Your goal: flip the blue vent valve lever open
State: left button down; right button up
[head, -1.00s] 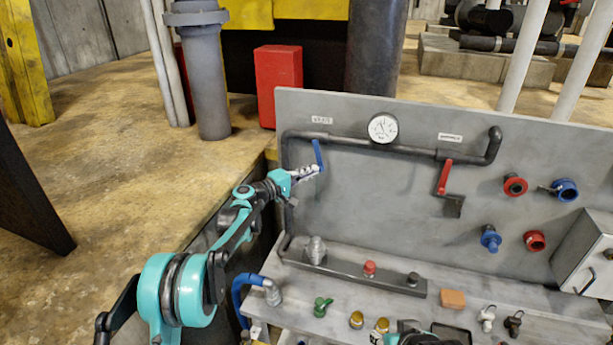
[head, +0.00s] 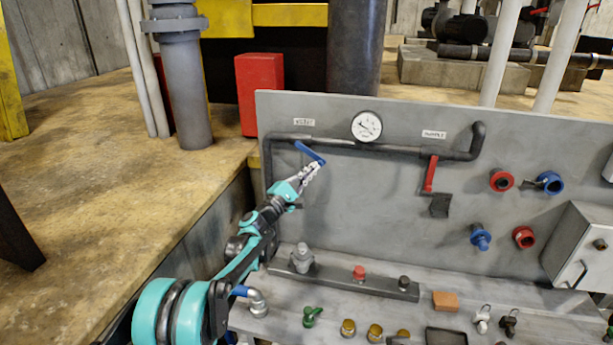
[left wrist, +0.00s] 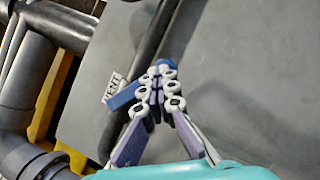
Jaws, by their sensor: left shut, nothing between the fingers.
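The blue vent valve lever (head: 310,153) sits on the grey pipe at the panel's upper left, below a white label. It slants down to the right. In the left wrist view the lever (left wrist: 124,96) passes behind my fingers, and part of it is hidden; the label beside it reads VENT. My left gripper (head: 315,167) is shut and empty, with its fingertips against or very close to the lever's lower right end. Its closed fingers also show in the left wrist view (left wrist: 161,78). I cannot tell for sure whether they touch. My right gripper is out of view.
A red lever (head: 430,174) hangs from the same pipe to the right, and a round gauge (head: 366,126) sits between the levers. Red and blue fittings stick out at the panel's right. The shelf (head: 335,308) below holds several small parts. The panel below the blue lever is bare.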

pick_arm(q)
jog(key=shift+s+d+r, duration=0.25)
jog(key=shift+d+r, duration=0.4)
jog(key=shift+r, duration=0.3)
jog(key=shift+s+d+r, duration=0.1)
jog(key=shift+d+r, duration=0.2)
jog(key=shift+r, duration=0.25)
dwell(2.6)
dwell(0.7)
jog(key=s+a+f+b, duration=0.1)
jog(key=s+a+f, duration=0.6)
jog(key=a, duration=0.1)
jog(key=shift+s+f+b, duration=0.2)
jog(key=shift+f+b, duration=0.05)
jog(key=shift+b, duration=0.1)
jog(key=shift+a, duration=0.1)
